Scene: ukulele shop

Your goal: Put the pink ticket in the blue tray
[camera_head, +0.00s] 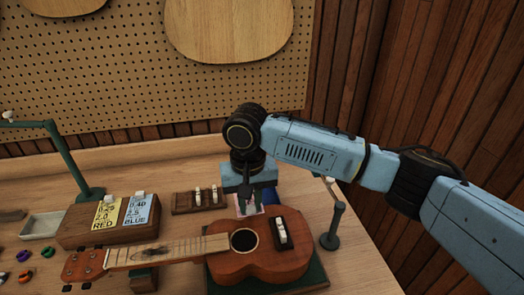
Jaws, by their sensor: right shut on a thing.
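My right gripper (247,203) points down behind the ukulele body, at the back middle of the bench. It is shut on a pink ticket (241,211), of which only small parts show around the fingers. I cannot tell whether the ticket touches anything below. My left gripper is not in view.
A brown ukulele (258,265) lies in front of the gripper. A wooden rack (184,203) and a block with yellow (107,213) and blue (138,216) cards stand left. A pale tray (42,226) and green lamp stand (75,165) are farther left. A small post (331,240) stands right.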

